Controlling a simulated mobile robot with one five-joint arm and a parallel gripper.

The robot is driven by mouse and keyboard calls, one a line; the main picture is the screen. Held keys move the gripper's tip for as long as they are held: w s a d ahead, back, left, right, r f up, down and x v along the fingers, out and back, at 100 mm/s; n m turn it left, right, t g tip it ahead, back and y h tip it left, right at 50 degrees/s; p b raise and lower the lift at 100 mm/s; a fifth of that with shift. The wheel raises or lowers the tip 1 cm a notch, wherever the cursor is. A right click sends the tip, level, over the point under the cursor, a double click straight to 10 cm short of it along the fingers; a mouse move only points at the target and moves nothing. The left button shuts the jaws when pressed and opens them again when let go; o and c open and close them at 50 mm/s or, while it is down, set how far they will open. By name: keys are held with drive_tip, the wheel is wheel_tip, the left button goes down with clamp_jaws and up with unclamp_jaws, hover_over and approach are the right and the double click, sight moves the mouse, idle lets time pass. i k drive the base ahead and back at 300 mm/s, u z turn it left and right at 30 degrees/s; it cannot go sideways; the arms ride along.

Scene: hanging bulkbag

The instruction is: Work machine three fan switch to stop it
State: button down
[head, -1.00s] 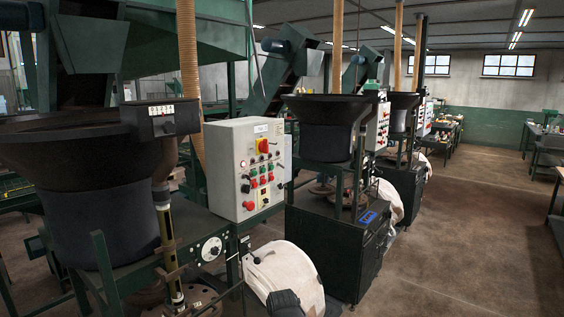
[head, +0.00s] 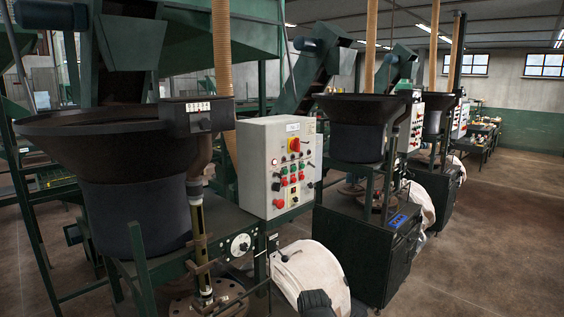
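Three bowl-topped machines stand in a row running away to the right. The second machine's control box (head: 416,124) and the farthest one's control box (head: 460,119) show edge-on, with small blurred controls. I cannot read which machine is three or which control is the fan switch.
White bulk bags (head: 318,270) bulge beside the machines. Open brown floor (head: 500,240) lies to the right of the row. A green conveyor frame stands behind at the left.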

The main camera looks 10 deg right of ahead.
sight(276, 186)
drive_tip(key=u, duration=2.15)
drive_tip(key=k, duration=1.15)
drive_tip(key=z, duration=0.8)
drive_tip(key=i, duration=1)
